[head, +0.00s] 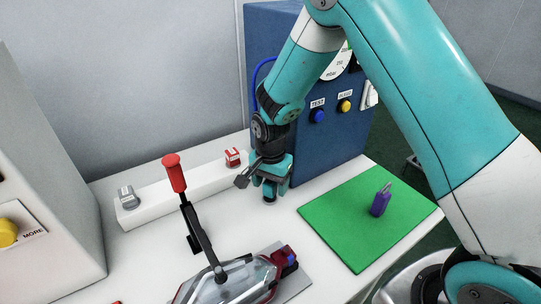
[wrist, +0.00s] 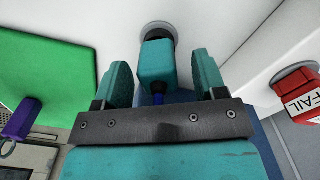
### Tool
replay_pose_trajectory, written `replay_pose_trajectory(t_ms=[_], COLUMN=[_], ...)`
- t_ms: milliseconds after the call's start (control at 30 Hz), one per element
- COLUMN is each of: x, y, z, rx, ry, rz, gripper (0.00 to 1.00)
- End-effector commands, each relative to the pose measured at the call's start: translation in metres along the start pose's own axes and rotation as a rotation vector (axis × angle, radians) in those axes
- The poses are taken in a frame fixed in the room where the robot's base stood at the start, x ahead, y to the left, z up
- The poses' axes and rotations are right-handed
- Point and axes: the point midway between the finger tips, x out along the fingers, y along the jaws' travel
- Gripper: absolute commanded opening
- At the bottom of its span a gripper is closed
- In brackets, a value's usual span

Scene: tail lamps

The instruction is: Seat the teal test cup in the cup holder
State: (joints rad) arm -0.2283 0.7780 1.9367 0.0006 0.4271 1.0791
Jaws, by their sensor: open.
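The teal test cup (wrist: 155,60) is between the two fingers of my gripper (wrist: 161,76) in the wrist view, with a gap on each side. A dark blue stub or hose shows at the cup's near end. The cup's far end overlaps a round grey ring, the cup holder (wrist: 159,28); how deep it sits I cannot tell. In the head view my gripper (head: 270,180) points down just above the grey holder (head: 269,201) on the white bench. The cup is hard to separate from the teal fingers there.
The blue test cabinet (head: 318,150) stands close behind and right of my gripper. A green mat (head: 345,225) with a purple item (head: 381,200) lies to the right. A red-handled lever (head: 174,172) and a tail lamp (head: 235,280) are in front. A red FAIL block (head: 232,157) is left.

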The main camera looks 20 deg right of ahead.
Motion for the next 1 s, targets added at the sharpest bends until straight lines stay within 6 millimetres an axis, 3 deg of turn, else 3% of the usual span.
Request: replay_pose_trajectory(t_ms=[400, 533, 733, 1000], x=[-0.105, -0.131, -0.153, -0.158], y=[-0.001, 0.000, 0.000, 0.000], z=[0.000, 0.000, 0.000, 0.000], rx=[0.000, 0.000, 0.000, 0.000], ry=[0.004, 0.002, 0.001, 0.000], rz=[-0.007, -0.004, -0.002, 0.000], gripper=[0.65, 0.65, 0.65, 0.65])
